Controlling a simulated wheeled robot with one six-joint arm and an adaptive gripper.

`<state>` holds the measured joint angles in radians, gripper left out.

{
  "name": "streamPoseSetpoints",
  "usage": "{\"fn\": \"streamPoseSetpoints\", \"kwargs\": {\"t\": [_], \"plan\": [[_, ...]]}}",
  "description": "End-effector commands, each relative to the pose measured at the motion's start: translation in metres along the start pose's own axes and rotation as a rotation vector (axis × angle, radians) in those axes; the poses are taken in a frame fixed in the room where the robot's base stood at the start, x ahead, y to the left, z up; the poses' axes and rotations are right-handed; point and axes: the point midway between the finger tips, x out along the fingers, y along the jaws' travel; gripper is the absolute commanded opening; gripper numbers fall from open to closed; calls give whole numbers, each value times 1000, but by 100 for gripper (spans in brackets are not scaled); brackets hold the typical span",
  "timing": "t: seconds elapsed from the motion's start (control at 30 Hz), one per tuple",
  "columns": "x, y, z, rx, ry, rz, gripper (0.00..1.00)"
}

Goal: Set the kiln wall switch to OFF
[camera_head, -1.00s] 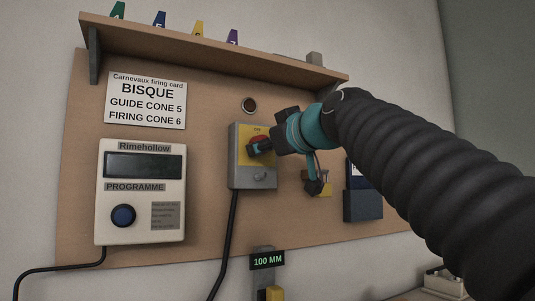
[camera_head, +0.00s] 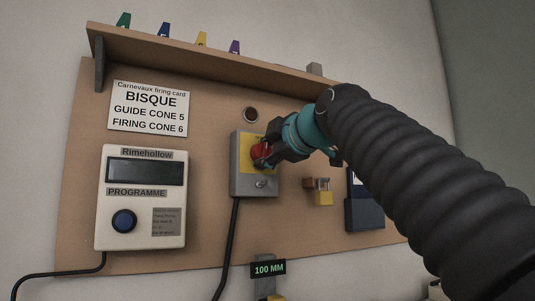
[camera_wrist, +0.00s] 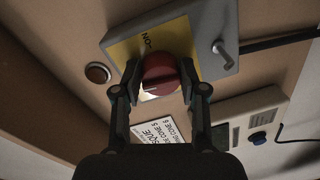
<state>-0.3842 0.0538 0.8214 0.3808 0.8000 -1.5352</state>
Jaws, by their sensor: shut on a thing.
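The kiln wall switch is a grey box (camera_head: 242,182) with a yellow plate and a red rotary knob (camera_head: 260,151), mounted on the brown board. In the wrist view, the red knob (camera_wrist: 161,74) sits between my two fingers, and the yellow plate (camera_wrist: 128,50) shows the word ON beside it. My gripper (camera_head: 263,156) is shut on the red knob, with a finger on each side. A dark line crosses the knob's face in the wrist view. The OFF mark cannot be made out. A small metal latch (camera_wrist: 222,49) is on the box's face.
A white Rimehollow controller (camera_head: 141,220) hangs left of the switch, under a BISQUE card (camera_head: 148,108). A shelf (camera_head: 220,62) with coloured cones runs above. A black cable (camera_head: 228,245) drops from the box.

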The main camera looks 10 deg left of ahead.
Motion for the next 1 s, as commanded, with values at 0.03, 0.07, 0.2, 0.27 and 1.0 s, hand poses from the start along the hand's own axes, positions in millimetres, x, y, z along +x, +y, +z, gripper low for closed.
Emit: {"fn": "streamPoseSetpoints", "kwargs": {"t": [0.03,0.07,0.2,0.27,1.0], "plan": [[0,2,-1,-25,1,5,7],[0,2,-1,-39,0,5,7],[0,2,-1,-95,-4,6,7],[0,2,-1,-110,-5,6,7],[0,2,-1,-145,-8,6,67]]}}
